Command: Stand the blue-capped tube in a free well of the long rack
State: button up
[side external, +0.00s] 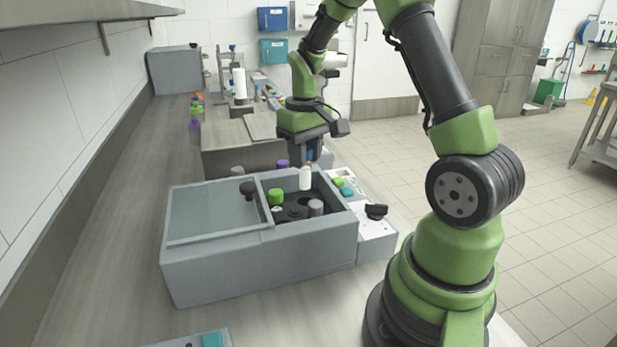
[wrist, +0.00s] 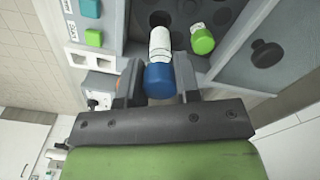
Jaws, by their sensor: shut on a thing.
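The blue-capped tube has a white body (side external: 306,179) and a blue cap (wrist: 160,80). My gripper (wrist: 159,84) is shut on it at the cap, with one finger on each side. The white body (wrist: 160,43) hangs down over the dark inside of the grey box (side external: 262,262). In the wrist view its lower end is near a dark round well (wrist: 158,18); I cannot tell whether it is inside. The side external view shows my gripper (side external: 307,155) above the box's open half. I cannot clearly identify the long rack.
A green-capped tube (side external: 275,196) and a grey-capped tube (side external: 315,208) stand inside the box. A grey lid panel (side external: 215,210) covers its left half. A purple cap (side external: 282,163) and a grey cap (side external: 237,170) show behind it.

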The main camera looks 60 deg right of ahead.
jog(key=w+d+r+m, duration=0.1)
jog(key=w+d+r, duration=0.55)
jog(key=d, duration=0.35)
jog(key=s+d+f, duration=0.6)
jog(key=s+d, duration=0.1)
jog(key=d, duration=0.4)
jog(key=shift+n, duration=0.5)
notch_tip(320, 180, down, 10)
jog(key=shift+a, duration=0.1)
jog(key=shift+f, duration=0.1)
jog(key=o, duration=0.9)
jog(key=shift+f, duration=0.15)
